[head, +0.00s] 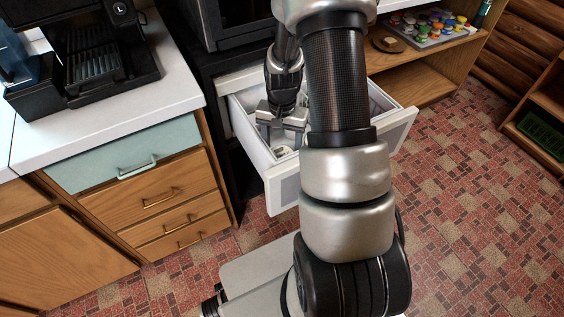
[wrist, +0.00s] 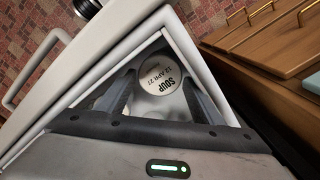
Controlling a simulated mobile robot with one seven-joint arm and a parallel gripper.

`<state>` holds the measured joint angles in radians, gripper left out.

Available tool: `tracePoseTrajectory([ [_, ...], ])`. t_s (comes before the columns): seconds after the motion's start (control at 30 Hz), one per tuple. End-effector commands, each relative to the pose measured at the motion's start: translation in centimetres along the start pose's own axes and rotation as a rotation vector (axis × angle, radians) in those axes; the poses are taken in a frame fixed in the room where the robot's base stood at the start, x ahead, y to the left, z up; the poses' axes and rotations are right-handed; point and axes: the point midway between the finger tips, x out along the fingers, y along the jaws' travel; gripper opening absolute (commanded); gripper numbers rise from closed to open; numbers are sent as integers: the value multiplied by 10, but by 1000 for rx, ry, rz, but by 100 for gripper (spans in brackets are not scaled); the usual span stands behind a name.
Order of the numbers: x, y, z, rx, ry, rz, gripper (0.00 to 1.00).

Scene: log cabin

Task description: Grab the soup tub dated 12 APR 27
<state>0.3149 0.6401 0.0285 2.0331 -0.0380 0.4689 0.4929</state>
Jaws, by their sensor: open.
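The soup tub (wrist: 157,72) shows its round white lid in the wrist view, printed SOUP and 12 APR 27. It sits inside the open white drawer (wrist: 213,75), between the two fingers of my gripper (wrist: 160,90). The fingers are apart, one on each side of the lid; I cannot tell whether they touch the tub. In the head view my gripper (head: 284,128) points down into the drawer (head: 283,193), and my arm hides much of the drawer's inside.
A wooden cabinet with drawers (head: 155,195) and a white counter (head: 175,85) stands left of the open drawer. A black coffee machine (head: 95,55) is on the counter. At the right, a shelf holds a tray of colourful pods (head: 430,27). Tiled floor (head: 480,200) lies clear at right.

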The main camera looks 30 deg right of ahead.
Motion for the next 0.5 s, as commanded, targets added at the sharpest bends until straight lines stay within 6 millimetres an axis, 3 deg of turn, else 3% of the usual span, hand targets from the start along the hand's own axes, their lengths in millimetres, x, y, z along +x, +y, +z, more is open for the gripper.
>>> tracePoseTrajectory([
  [0.03, 13, 0, 1, 0, -3, 1, 60],
  [0.2, 35, 0, 0, 1, -2, 1, 60],
  [0.5, 40, 0, 0, 0, 1, 0, 60],
])
